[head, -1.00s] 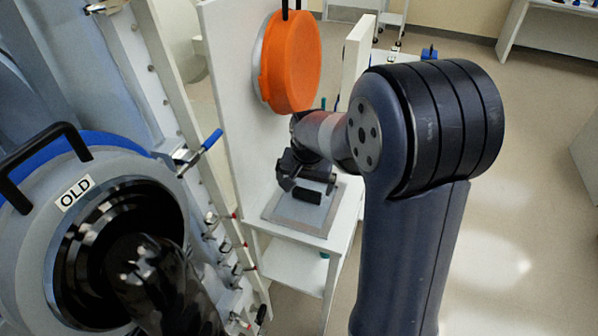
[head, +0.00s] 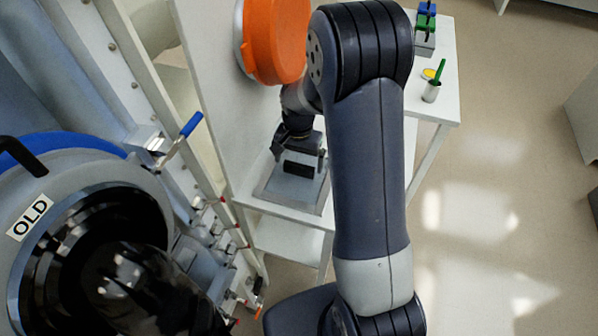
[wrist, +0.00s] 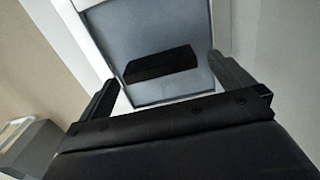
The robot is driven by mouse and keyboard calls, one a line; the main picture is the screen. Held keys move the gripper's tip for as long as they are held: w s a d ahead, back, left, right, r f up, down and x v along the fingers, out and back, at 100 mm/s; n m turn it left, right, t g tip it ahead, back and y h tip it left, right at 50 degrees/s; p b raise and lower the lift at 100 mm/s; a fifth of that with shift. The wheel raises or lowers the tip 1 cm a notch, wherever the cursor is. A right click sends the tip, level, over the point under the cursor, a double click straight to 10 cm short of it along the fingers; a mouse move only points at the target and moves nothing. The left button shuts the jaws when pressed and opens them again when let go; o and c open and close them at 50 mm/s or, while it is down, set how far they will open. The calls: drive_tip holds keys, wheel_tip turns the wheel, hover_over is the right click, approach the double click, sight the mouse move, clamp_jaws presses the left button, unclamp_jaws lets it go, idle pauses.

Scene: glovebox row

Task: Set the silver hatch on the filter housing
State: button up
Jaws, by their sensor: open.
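The silver hatch (head: 275,189) appears to be the flat grey square plate with a black bar handle, lying on a white table. It also shows in the wrist view (wrist: 205,82), with its handle (wrist: 160,63) across the middle. My gripper (head: 299,156) is above the plate, its fingers apart. In the wrist view my gripper (wrist: 161,72) is open and empty, one finger to each side of the handle's ends in the picture. I cannot tell whether the fingers are level with the handle. I cannot tell which thing is the filter housing.
An orange round cover (head: 277,40) is on the white upright panel behind the table. A white side table (head: 445,100) holds a cup. Open floor lies at right.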

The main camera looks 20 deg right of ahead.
sight(299, 165)
drive_tip(key=shift+f, duration=1.55)
drive_tip(key=c, duration=1.3)
drive_tip(key=shift+d+r, duration=0.15)
drive_tip(key=shift+r, duration=0.05)
drive_tip(key=shift+s+d+r, duration=0.1)
drive_tip(key=shift+r, duration=0.1)
wheel_tip(299, 165, up, 6)
drive_tip(key=shift+r+b, duration=0.15)
drive_tip(key=shift+b, duration=0.7)
drive_tip(key=s+d+b, duration=0.1)
drive_tip(key=s+d, duration=0.2)
drive_tip(key=d, duration=0.2)
drive_tip(key=s+d+b, duration=0.1)
drive_tip(key=s+d, duration=0.3)
drive_tip(key=d, duration=0.2)
drive_tip(key=s+d+b, duration=0.2)
drive_tip(key=s+d, duration=0.2)
drive_tip(key=d, duration=0.1)
drive_tip(key=shift+d, duration=0.15)
